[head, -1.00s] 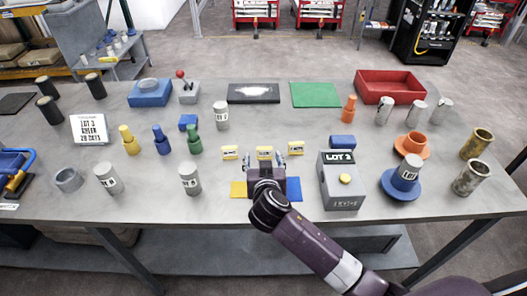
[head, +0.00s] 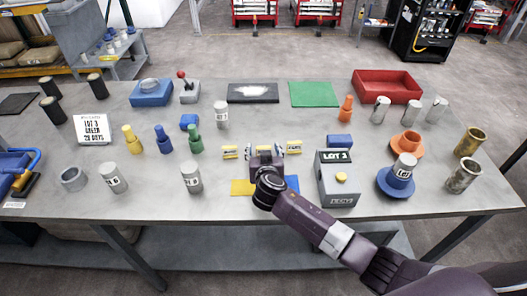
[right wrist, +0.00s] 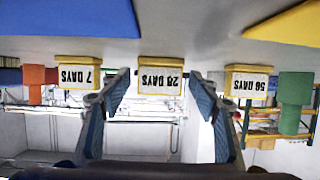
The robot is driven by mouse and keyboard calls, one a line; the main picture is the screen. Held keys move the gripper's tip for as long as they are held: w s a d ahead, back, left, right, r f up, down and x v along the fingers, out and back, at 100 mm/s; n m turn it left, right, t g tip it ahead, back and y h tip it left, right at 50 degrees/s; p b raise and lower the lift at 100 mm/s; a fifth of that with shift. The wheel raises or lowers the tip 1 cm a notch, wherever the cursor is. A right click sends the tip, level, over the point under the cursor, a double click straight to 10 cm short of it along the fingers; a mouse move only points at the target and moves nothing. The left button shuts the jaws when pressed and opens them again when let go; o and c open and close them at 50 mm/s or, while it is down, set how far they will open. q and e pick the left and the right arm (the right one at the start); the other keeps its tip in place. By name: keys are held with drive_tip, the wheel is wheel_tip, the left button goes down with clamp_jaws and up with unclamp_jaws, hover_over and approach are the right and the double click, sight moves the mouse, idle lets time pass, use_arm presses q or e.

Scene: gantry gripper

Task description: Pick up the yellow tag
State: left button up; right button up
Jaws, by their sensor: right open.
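Three small yellow-framed tags stand in a row on the grey table. In the right wrist view, upside down, the tag reading 28 DAYS (right wrist: 161,77) is in the middle, 7 DAYS (right wrist: 78,74) is at the left and 56 DAYS (right wrist: 249,82) is at the right. In the head view the left tag (head: 230,152) and right tag (head: 294,147) show; my gripper largely hides the middle one. My right gripper (head: 266,150) is open and low over the table. Its fingers (right wrist: 159,85) appear either side of the middle tag, with no contact visible. My left gripper is out of view.
A yellow square (head: 242,187) and a blue square (head: 292,184) lie by my right gripper. A grey LOT 3 box (head: 337,184) stands close on the right. Green (head: 195,140) and blue (head: 164,140) bottle-like pieces stand to the left.

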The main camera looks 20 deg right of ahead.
drive_tip(key=c, duration=1)
